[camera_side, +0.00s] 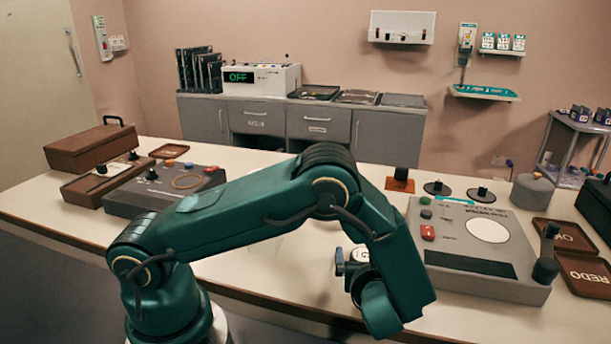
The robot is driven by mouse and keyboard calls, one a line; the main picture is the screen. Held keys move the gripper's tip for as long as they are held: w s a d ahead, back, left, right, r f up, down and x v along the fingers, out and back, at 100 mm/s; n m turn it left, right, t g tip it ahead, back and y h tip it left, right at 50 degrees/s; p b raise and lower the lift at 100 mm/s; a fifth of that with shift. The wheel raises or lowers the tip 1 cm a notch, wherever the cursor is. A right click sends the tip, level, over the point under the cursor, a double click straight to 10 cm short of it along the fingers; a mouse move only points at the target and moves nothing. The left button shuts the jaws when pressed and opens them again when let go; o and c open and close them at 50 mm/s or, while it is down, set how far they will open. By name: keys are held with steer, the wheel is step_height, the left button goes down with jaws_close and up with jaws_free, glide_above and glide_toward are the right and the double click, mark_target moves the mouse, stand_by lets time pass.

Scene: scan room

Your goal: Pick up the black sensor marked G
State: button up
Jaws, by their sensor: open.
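No letter G can be read on any black piece here, so I cannot tell which is the sensor marked G. A black block (401,175) stands on a small orange-brown base near the back of the table. To its right are two black discs with knobs, one nearer the block (437,188) and one farther right (481,196). My gripper (346,262) is low over the table, left of the grey console, and partly hidden by my green wrist. It is open and apart from these black pieces. Nothing shows held in it.
The grey console (455,268) has a white round plate and buttons. Brown trays marked OK (567,236) and REDO (585,274) lie at the right. A control box (165,188) and a brown case (90,150) stand at the left. The middle table is mostly clear.

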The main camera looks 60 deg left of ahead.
steer(key=c, duration=1.5)
steer(key=shift+r, duration=0.1)
